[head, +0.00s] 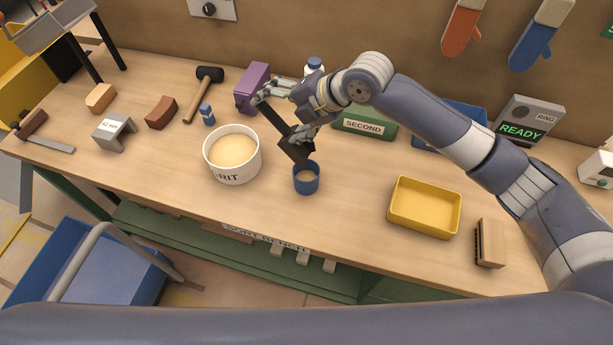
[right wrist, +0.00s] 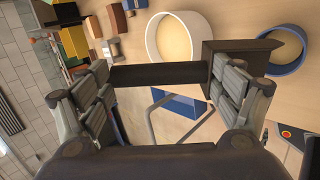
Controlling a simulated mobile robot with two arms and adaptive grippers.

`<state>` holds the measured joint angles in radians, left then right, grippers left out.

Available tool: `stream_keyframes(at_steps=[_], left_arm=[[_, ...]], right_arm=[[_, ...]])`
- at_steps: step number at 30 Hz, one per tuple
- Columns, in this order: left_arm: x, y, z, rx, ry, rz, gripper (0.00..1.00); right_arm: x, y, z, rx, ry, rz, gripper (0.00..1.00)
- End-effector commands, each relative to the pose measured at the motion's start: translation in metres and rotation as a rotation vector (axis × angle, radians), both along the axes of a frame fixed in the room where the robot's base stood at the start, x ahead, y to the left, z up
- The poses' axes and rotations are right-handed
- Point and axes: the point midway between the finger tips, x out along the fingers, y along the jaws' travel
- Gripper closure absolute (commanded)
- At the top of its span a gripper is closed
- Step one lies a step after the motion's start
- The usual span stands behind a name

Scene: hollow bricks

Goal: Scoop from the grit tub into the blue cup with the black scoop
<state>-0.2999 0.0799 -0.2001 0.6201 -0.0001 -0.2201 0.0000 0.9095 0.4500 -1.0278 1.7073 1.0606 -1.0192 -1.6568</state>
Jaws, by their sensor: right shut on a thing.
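The white grit tub (head: 232,172), full of pale tan grit, stands on the bench left of the blue cup (head: 306,185). Tan material shows inside the cup. My right gripper (head: 287,112) is shut on the handle of the black scoop (head: 296,148). The scoop slants down to the right, its head just above and at the back left of the cup's rim; I cannot tell if it touches. In the right wrist view the scoop (right wrist: 155,75) runs across between the fingers, its head beside the cup (right wrist: 288,68). No grit is visible on the scoop. My left gripper is out of view.
A yellow tray (head: 425,232) and a brush (head: 490,243) lie to the right. A green box marked SECOND (head: 364,126) and a purple box (head: 250,88) stand behind. A small blue-and-white item (head: 207,115), a mallet (head: 206,88) and bricks lie left. Bench front between cup and tray is clear.

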Motion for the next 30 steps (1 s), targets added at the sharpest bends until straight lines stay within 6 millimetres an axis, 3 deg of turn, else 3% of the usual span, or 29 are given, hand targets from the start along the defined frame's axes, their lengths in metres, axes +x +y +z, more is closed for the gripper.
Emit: stream_keyframes(at_steps=[1, 9, 23, 30], left_arm=[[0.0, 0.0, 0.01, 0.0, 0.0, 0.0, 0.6], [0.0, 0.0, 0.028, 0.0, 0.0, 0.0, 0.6], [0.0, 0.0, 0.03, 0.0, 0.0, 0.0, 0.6], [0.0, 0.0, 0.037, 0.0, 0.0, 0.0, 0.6]], right_arm=[[0.002, 0.004, 0.006, -0.018, 0.007, 0.001, 0.49], [0.01, 0.019, -0.006, -0.141, 0.071, 0.002, 0.49], [0.012, 0.022, -0.013, -0.183, 0.093, 0.001, 0.49], [0.017, 0.034, -0.022, -0.278, 0.142, 0.001, 0.49]])
